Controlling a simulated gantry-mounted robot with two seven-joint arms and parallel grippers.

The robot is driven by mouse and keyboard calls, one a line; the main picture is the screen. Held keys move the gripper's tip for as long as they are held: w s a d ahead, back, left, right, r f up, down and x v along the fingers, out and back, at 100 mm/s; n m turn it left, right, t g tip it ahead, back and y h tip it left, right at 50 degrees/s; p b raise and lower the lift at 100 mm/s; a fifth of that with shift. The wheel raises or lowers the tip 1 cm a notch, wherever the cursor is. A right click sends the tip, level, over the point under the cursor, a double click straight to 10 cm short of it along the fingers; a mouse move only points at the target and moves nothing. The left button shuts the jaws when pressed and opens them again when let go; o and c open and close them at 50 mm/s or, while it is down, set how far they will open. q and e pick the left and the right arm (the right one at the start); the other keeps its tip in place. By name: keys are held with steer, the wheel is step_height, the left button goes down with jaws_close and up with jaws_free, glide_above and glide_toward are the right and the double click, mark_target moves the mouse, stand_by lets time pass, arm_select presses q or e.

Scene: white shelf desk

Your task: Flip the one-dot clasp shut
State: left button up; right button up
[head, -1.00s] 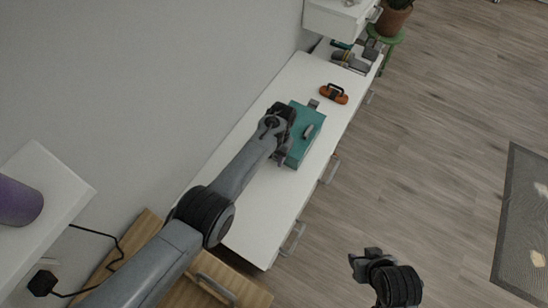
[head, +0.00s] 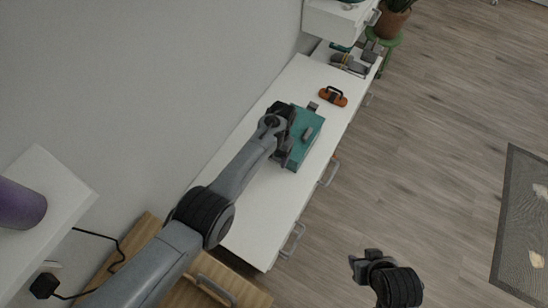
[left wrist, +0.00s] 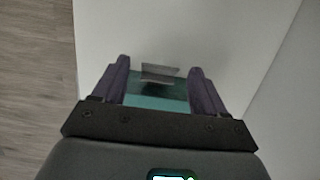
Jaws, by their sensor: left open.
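A teal box (head: 310,124) with a grey handle (head: 308,133) on its lid lies on the white desk. One grey clasp (head: 312,106) sticks out at its far end. My left gripper (head: 282,158) is at the box's near-left end, and the hand hides part of that end. In the left wrist view my left gripper (left wrist: 159,82) is open, its two purple fingers apart. A flat grey clasp (left wrist: 160,73) shows between and just beyond the fingertips, at the teal box edge (left wrist: 155,103). I see no dots on it. My right gripper (head: 365,260) hangs over the floor, away from the box.
The white desk top (head: 262,200) is clear on the near side of the box. An orange object with a black handle (head: 333,97) lies beyond the box. Tools (head: 350,63) lie at the far end, under a white shelf (head: 335,18). Drawer handles (head: 293,240) stick out along the front.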

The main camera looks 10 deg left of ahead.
arm_select(q)
steer(key=p+v, duration=0.3)
steer(key=v, duration=0.6)
arm_select(e)
step_height(320, 180, up, 4)
steer(key=shift+f, duration=0.15)
steer(key=shift+d, duration=0.1)
